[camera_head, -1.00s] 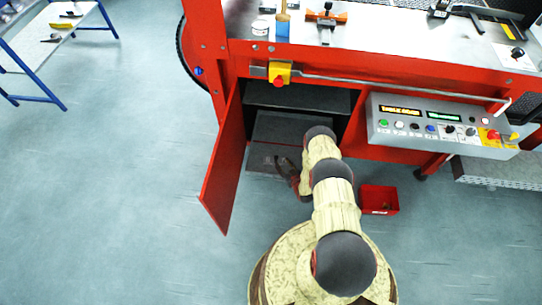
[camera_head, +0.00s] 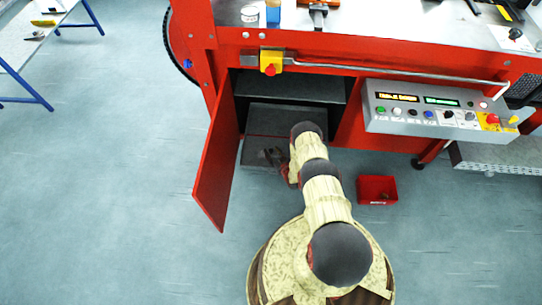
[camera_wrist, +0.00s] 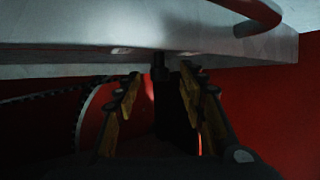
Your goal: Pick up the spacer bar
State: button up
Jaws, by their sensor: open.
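I cannot make out the spacer bar with certainty in either view. My gripper (camera_head: 274,157) is small in the head view, low before the open cabinet (camera_head: 290,119) of the red machine, partly hidden by my arm. In the wrist view my gripper (camera_wrist: 158,82) has its two fingers apart. A dark upright shape (camera_wrist: 172,105) shows between or behind the fingers; I cannot tell what it is or whether it is touched.
A red cabinet door (camera_head: 215,165) stands open left of my gripper. A red bin (camera_head: 377,190) sits on the floor to the right. A control panel (camera_head: 440,113) juts out above it. A pale overhanging slab (camera_wrist: 60,55) crosses the wrist view. Floor at left is clear.

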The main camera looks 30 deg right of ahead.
jog(key=c, duration=0.4)
grip_shut()
dwell(0.6)
